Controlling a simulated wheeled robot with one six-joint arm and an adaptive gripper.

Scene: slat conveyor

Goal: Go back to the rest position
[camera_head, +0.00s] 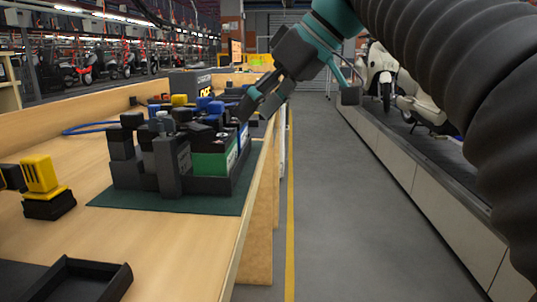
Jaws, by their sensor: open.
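My gripper (252,106) hangs from my teal and black arm near the upper middle of the head view. Its dark fingers point down and left, close to the right end of a group of dark boxes and parts on the workbench. The fingers look apart and I see nothing between them. Whether the fingertips touch the parts behind them, I cannot tell. My thick ribbed black arm sleeve fills the right side of the view.
The wooden workbench (160,245) carries a green mat (130,202), a green-fronted box (212,162), a yellow and black tool (42,185) and a black tray (75,282). The grey aisle floor (340,220) is clear. A conveyor (420,185) with white scooters (380,75) runs along the right.

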